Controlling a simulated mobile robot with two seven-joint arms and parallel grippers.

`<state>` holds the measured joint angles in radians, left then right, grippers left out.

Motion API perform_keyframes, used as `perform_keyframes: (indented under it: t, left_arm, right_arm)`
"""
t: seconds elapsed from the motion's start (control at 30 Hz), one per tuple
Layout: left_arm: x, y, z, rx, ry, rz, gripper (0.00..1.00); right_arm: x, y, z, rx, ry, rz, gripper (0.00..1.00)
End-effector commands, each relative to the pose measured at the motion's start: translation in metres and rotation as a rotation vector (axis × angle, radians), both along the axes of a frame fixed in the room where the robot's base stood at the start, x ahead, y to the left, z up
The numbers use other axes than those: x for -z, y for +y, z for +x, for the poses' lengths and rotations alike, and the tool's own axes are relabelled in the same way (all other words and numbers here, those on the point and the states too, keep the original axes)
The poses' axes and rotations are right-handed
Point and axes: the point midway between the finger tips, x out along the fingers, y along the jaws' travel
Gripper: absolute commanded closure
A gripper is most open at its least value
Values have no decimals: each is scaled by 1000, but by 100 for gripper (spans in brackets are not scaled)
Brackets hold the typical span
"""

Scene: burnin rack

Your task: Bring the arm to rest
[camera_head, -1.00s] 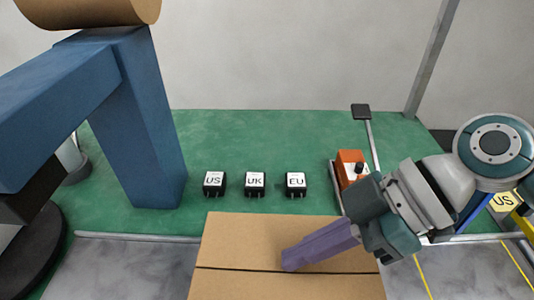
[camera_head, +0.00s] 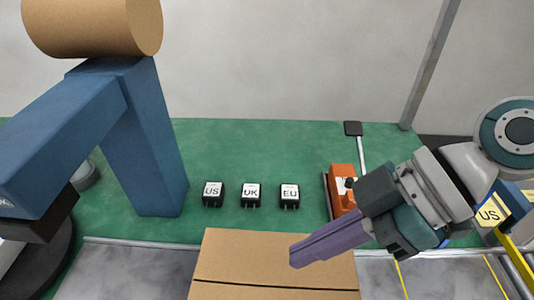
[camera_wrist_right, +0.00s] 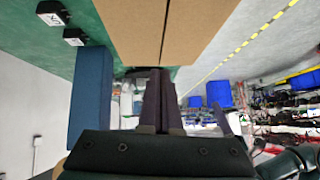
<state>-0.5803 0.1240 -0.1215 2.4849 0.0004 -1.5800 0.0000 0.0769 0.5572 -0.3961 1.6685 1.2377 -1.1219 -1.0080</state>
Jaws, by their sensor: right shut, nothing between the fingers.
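My right arm comes in from the right in the head view. Its gripper (camera_head: 296,257) has purple fingers that are shut with nothing between them. They lie over the right part of a closed cardboard box (camera_head: 240,270) at the bottom of the view; I cannot tell how far above it. In the right wrist view the gripper (camera_wrist_right: 160,72) points towards the cardboard box (camera_wrist_right: 190,25), and the fingers are together. My left gripper does not show in either view.
Black adapters marked US (camera_head: 213,194), UK (camera_head: 250,195) and EU (camera_head: 289,196) stand on the green mat (camera_head: 260,150). An orange device (camera_head: 342,186) is by my right wrist.

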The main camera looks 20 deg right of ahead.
Motion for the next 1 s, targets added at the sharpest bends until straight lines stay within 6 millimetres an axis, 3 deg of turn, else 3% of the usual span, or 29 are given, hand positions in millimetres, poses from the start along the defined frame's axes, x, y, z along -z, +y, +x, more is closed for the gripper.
perform_keyframes:
  t: [0.2, 0.5, 0.63, 0.77, 0.87, 1.0]
  left_arm:
    - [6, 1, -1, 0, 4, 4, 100]
    - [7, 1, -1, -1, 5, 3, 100]
    - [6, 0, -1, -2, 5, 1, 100]
    - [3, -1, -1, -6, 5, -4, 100]
    - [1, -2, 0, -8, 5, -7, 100]
    - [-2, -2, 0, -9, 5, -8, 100]
  right_arm:
    - [-31, -34, -12, -2, 2, -2, 100]
    - [-51, -50, -18, -2, 3, 3, 100]
    - [-44, -43, -27, 8, 26, -17, 100]
    - [-26, -27, -52, 82, 89, -95, 100]
    - [-15, -20, -69, 233, 141, -182, 100]
    - [-13, -32, -84, 529, 202, -288, 100]
